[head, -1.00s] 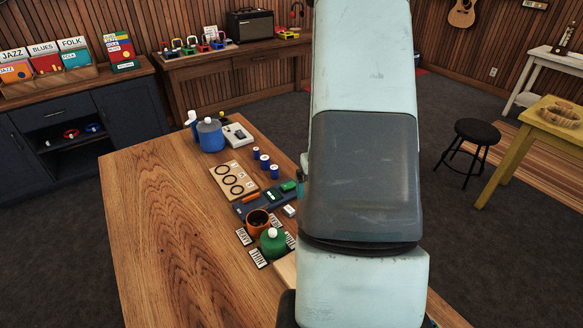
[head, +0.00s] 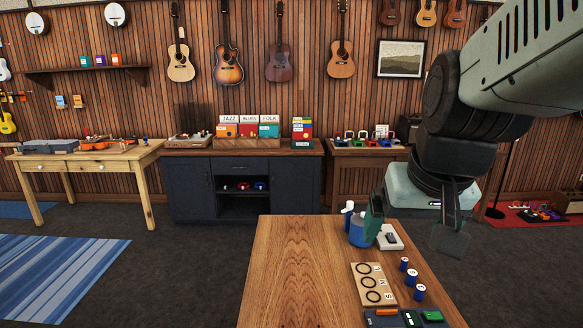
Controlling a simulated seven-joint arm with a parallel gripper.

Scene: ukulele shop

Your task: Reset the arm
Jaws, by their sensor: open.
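My arm reaches in from the upper right of the head view. My gripper (head: 410,236) hangs above the far right edge of the wooden table (head: 295,270). Its two fingers stand wide apart, and nothing shows held between them. The left finger overlaps the blue container (head: 358,236) in the picture; I cannot tell whether they touch. The right finger hangs over the dark floor beyond the table's right edge.
A white device (head: 391,242) lies beside the blue container. Nearer are a board with rings (head: 388,271), several blue cylinders (head: 411,277) and a dark tray (head: 383,321). The table's left half is clear. A dark cabinet (head: 188,190) stands behind.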

